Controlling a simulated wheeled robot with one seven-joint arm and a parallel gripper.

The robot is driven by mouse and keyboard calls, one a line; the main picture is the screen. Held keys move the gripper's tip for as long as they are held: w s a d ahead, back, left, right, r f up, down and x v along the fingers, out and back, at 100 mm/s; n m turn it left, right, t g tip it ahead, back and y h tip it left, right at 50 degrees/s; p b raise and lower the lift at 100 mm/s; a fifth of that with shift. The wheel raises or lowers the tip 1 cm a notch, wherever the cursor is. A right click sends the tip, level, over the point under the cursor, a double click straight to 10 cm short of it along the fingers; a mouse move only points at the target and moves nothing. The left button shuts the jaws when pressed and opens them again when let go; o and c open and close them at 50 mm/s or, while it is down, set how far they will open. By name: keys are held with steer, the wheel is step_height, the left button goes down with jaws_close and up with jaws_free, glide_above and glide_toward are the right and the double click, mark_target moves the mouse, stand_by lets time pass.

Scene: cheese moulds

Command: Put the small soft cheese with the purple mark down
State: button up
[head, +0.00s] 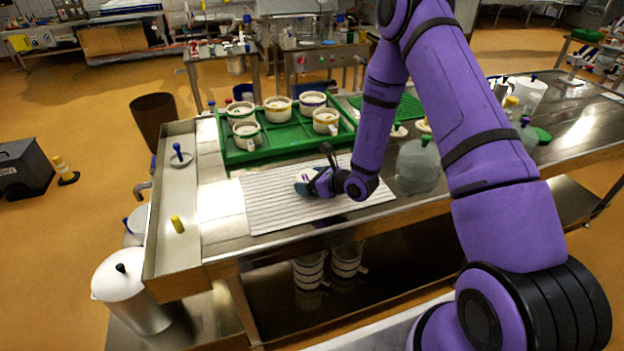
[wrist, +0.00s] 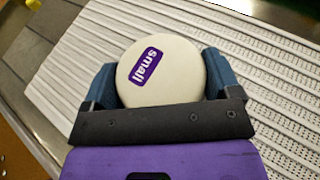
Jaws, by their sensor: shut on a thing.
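The small soft cheese (wrist: 178,75) is a round white disc with a purple label reading "small" on top, seen in the wrist view. My gripper (wrist: 160,82) is shut on it, with one blue finger on each side. In the head view my gripper (head: 308,187) is over the white ribbed draining mat (head: 268,212), and the cheese is mostly hidden there. The mat lies under the cheese in the wrist view. I cannot tell whether the cheese touches the mat.
A green tray (head: 238,158) with several white moulds (head: 277,108) stands behind the mat. A clear dome (head: 417,165) stands to the right of the mat. A blue-handled item (head: 178,155) and a yellow object (head: 177,224) are on the left steel strip. The mat's front is clear.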

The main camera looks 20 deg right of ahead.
steer(key=shift+f, duration=0.1)
steer(key=o, duration=0.6)
